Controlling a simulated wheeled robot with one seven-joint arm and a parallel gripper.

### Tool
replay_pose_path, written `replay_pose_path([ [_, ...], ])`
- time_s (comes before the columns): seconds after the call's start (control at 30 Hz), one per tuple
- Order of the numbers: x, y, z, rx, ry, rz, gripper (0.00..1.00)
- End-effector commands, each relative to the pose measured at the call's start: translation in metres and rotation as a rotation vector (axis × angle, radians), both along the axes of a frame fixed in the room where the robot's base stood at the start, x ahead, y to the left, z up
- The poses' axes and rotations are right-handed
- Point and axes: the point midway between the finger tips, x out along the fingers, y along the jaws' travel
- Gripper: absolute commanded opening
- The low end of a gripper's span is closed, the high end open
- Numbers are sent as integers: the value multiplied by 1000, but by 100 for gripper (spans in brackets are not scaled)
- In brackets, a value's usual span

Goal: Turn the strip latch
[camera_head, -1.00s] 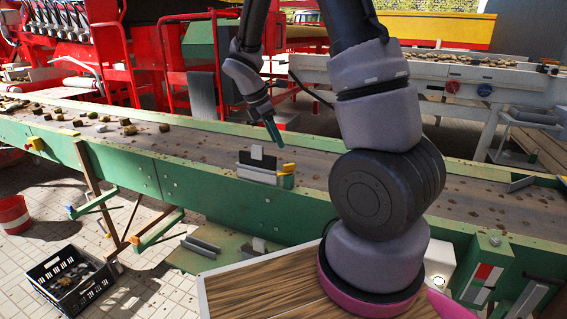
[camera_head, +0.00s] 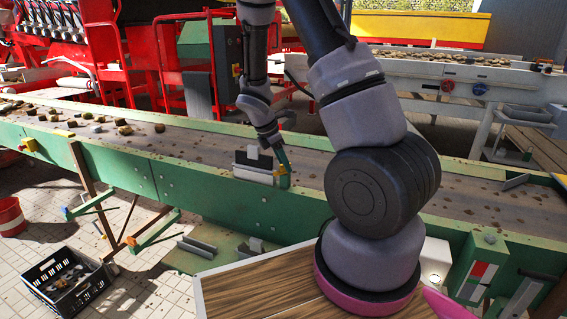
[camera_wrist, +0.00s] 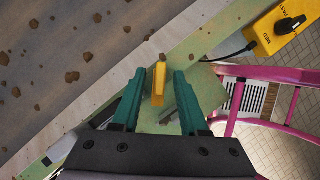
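The strip latch is a small yellow bar (camera_wrist: 158,84) at the conveyor's edge. It stands between the two green fingers of my gripper (camera_wrist: 160,76) in the wrist view, with a narrow gap on each side. In the head view my gripper (camera_head: 284,168) is down at the near side of the belt, and a bit of the yellow latch (camera_head: 276,171) shows beside the fingers. The gripper is open around the latch and does not appear to touch it. A dark plate and a light strip (camera_head: 254,173) lie just left of the fingers.
The conveyor belt (camera_head: 215,145) carries several clods at left. A yellow box with a black speed knob (camera_wrist: 288,27) and a pink frame (camera_wrist: 270,74) show at right in the wrist view. A black crate (camera_head: 70,283) and red bucket (camera_head: 11,217) stand on the floor.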

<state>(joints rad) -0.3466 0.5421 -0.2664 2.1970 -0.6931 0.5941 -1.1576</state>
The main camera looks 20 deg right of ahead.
Motion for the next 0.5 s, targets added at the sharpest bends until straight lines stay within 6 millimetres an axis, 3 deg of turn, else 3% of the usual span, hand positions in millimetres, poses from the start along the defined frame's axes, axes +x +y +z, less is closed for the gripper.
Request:
replay_pose_path([
  [0.03,0,0,0,0,0,0,22],
  [0.1,0,0,0,0,0,0,0],
  [0.5,0,0,0,0,1,-37,0],
])
